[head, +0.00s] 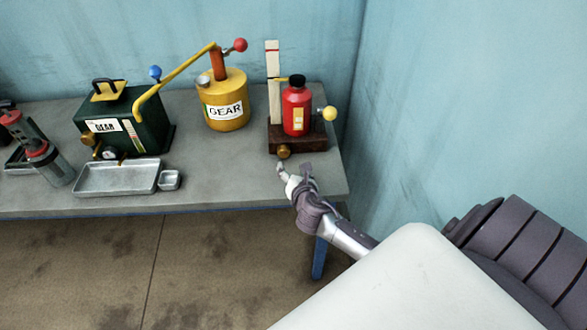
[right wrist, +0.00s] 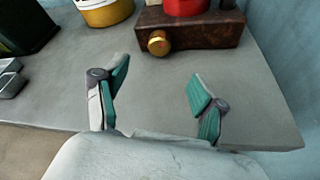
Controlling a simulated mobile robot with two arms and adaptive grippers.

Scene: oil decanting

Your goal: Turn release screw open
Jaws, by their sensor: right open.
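The release screw is most likely the brass knob (head: 284,152) on the front of a rusty brown base block (head: 312,142), which carries a red bottle (head: 297,108). In the right wrist view the brass knob (right wrist: 159,42) is beyond my fingertips, left of the middle, on the front of the base block (right wrist: 212,30). My right gripper (head: 293,168) is open and empty, just in front of the block at the table's front right. Its two fingers (right wrist: 160,85) are spread apart and do not touch the knob. My left gripper is not in view.
The grey table (head: 230,165) ends close at the right and front. A yellow gear can (head: 220,105) stands left of the block, with a dark green gear box (head: 130,120) farther left. A metal tray (head: 117,190) and small dish (head: 170,180) lie in front. A blue wall (head: 460,90) closes the right.

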